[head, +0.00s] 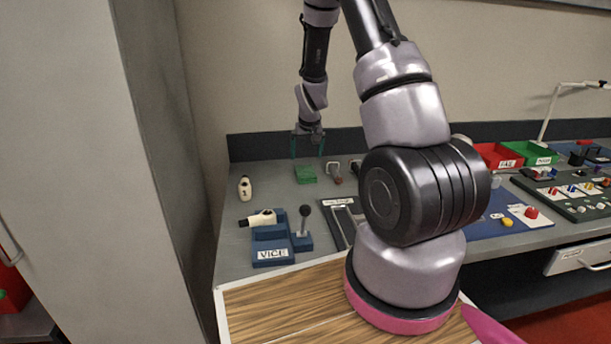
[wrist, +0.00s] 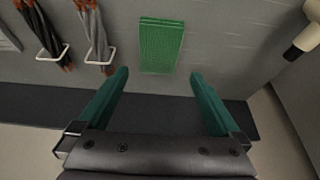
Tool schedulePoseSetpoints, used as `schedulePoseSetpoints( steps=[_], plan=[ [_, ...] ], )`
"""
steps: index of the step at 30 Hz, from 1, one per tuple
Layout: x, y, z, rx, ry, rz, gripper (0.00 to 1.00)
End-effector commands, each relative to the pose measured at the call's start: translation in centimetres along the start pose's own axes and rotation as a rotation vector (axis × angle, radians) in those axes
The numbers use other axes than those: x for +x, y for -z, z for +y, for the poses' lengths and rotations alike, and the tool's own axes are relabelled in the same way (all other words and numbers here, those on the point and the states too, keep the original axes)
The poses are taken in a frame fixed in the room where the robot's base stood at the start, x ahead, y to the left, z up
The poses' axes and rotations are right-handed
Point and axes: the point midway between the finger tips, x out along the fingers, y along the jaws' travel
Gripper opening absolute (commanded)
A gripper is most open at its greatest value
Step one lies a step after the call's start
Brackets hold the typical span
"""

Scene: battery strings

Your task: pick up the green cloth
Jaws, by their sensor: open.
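The green cloth (head: 306,174) lies flat on the grey bench near its back edge in the head view. In the wrist view the green cloth (wrist: 161,45) is a small textured rectangle ahead of the fingertips, roughly midway between them. My gripper (head: 307,156) is above the cloth, with its two green fingers pointing down. In the wrist view my gripper (wrist: 160,75) is open and empty, its fingers spread wider than the cloth. The fingers do not touch the cloth in that view.
A dark upstand (head: 260,146) runs behind the bench.

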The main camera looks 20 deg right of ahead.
Motion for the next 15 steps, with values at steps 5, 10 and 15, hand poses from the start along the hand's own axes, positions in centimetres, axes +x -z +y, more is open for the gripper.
schedulePoseSetpoints(
  steps=[5,10,15],
  plan=[
    [2.6,-0.1,0.0,0.000,0.001,-0.002,1.00],
    [3.8,-0.1,0.1,0.001,0.000,-0.001,1.00],
    [6.3,-0.6,0.3,0.001,0.001,-0.003,1.00]
  ],
)
